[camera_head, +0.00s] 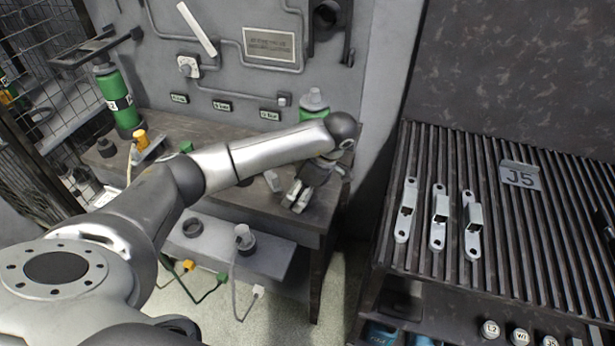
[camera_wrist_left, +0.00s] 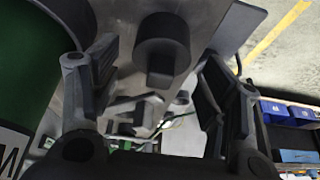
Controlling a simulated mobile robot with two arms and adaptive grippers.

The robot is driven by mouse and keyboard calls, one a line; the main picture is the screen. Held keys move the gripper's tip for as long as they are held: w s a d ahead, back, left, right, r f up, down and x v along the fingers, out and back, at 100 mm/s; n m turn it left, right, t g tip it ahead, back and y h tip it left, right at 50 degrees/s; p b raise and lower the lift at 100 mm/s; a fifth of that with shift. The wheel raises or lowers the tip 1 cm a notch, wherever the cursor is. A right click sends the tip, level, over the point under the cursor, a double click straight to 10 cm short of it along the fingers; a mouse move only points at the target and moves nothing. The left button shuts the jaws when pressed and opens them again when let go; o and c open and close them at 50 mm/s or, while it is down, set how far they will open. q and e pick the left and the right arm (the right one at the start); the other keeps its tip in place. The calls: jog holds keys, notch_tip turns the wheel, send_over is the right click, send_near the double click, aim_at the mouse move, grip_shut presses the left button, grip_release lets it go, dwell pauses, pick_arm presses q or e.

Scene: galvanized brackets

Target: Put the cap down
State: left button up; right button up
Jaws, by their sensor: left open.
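My left gripper (camera_head: 297,195) is over the right end of the dark workbench (camera_head: 225,190), its fingers pointing down. In the left wrist view its two fingers (camera_wrist_left: 160,95) stand wide apart. A dark round cap (camera_wrist_left: 162,45) with a smaller stub shows between and beyond them, against a grey surface. Neither finger visibly touches it. I cannot make out this cap in the head view, where the gripper and arm cover that spot. A green cylinder with a pale top (camera_head: 314,103) stands behind my left forearm.
Another green cylinder (camera_head: 118,98) stands at the bench's left. A small grey block (camera_head: 272,181) lies near my gripper. A lower shelf (camera_head: 265,262) holds a grey fitting (camera_head: 245,238).

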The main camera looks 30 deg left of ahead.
pick_arm(q)
jog(key=p+v, duration=0.1)
jog(key=v, duration=1)
jog(key=shift+r, duration=0.25)
jog(key=shift+s+d+f, duration=0.1)
jog(key=shift+d, duration=0.05)
